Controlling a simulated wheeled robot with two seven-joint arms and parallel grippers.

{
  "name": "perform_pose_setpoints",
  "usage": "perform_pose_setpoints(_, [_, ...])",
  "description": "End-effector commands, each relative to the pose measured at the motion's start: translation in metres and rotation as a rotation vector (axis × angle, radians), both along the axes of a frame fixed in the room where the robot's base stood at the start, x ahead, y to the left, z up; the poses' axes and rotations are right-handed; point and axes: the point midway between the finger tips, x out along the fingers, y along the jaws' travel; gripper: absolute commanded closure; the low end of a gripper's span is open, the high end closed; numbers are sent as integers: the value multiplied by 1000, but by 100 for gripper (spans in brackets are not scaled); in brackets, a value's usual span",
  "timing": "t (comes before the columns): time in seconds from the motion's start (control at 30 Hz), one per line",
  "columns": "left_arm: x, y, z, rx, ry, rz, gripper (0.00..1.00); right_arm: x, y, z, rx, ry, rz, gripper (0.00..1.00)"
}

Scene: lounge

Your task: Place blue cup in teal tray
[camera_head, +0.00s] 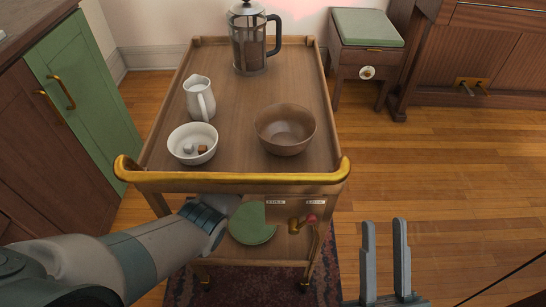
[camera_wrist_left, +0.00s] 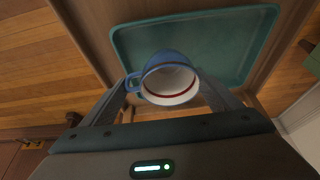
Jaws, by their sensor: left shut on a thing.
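The blue cup (camera_wrist_left: 163,57) shows in the left wrist view, with a white inside, a red ring and its handle to the left. My left gripper (camera_wrist_left: 166,94) is shut on it, one finger on each side. The teal tray (camera_wrist_left: 240,52) lies flat beyond the cup, which overlaps its near edge in the picture; I cannot tell the height between them. In the head view my left arm reaches under the cart's top; its gripper, the cup and the tray are hidden. My right gripper (camera_head: 386,260) is open and empty, right of the cart.
The wooden cart (camera_head: 225,95) has a gold front rail (camera_head: 235,182) above my left arm. Its top holds a French press (camera_head: 248,40), a white pitcher (camera_head: 199,97), a white bowl (camera_head: 178,140) and a brown bowl (camera_head: 285,130). A green plate (camera_head: 252,225) is below.

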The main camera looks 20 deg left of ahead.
Motion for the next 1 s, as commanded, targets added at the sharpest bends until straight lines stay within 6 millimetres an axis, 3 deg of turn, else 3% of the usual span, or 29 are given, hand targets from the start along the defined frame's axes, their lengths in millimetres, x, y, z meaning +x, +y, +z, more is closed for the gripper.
perform_pose_setpoints(0.27, [-1,0,-31,1,0,-1,43,3,-17,27,41,-172,-31,69])
perform_pose_setpoints(0.77, [-1,0,-36,0,1,0,43,2,-18,30,45,-181,-33,69])
perform_pose_setpoints(0.8, [-1,0,-36,1,1,0,7,2,-18,30,45,-181,-33,69])
perform_pose_setpoints(0.83, [-1,0,-36,1,1,0,0,1,-18,30,45,-181,-33,69])
perform_pose_setpoints(1.0, [-1,0,-35,0,1,0,0,2,-18,29,45,-181,-33,69])
